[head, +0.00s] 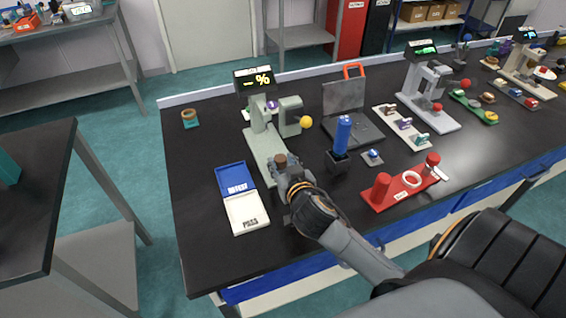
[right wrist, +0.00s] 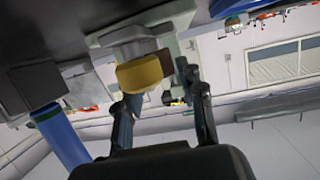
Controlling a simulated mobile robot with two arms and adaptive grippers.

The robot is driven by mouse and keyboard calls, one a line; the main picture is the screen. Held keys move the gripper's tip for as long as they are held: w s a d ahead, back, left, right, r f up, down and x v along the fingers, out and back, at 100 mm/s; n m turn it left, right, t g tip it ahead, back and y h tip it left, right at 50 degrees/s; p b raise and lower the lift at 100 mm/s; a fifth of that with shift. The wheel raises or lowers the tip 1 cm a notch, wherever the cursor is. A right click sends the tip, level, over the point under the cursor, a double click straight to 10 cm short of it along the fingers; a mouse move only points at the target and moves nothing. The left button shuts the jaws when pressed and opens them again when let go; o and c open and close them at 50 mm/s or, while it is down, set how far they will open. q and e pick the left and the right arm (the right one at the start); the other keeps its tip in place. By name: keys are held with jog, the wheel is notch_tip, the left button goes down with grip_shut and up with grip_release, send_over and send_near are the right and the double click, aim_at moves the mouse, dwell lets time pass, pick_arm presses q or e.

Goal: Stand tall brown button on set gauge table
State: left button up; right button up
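The pale green set gauge (head: 262,150) stands near the table's left side, with a percent display on top and a yellow knob (head: 306,122). A brown button (head: 281,159) appears upright at the front of the gauge, just beyond my right gripper (head: 286,178). The gripper partly hides the button's lower end, so I cannot tell exactly what it rests on. In the right wrist view the fingers (right wrist: 160,95) are apart with a gap between them. A yellow round part (right wrist: 140,74) and a brown piece (right wrist: 160,62) show beyond them. My left gripper is not in view.
A blue and white tray (head: 246,213) lies left of my right gripper. A blue cylinder (head: 342,135) in a dark holder and a red rack (head: 397,191) stand to the right. A small teal piece with a tan ring (head: 190,118) lies back left, with bare table around it.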

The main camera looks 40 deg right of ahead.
jog(key=shift+o, duration=0.4)
jog(key=shift+r, duration=0.25)
jog(key=b+v, duration=0.1)
jog(key=v, duration=0.9)
jog(key=shift+s+a, duration=0.15)
jog(key=shift+s, duration=0.25)
jog(key=shift+s+a+r, duration=0.15)
jog(key=shift+s+r, duration=0.05)
jog(key=shift+s, duration=0.3)
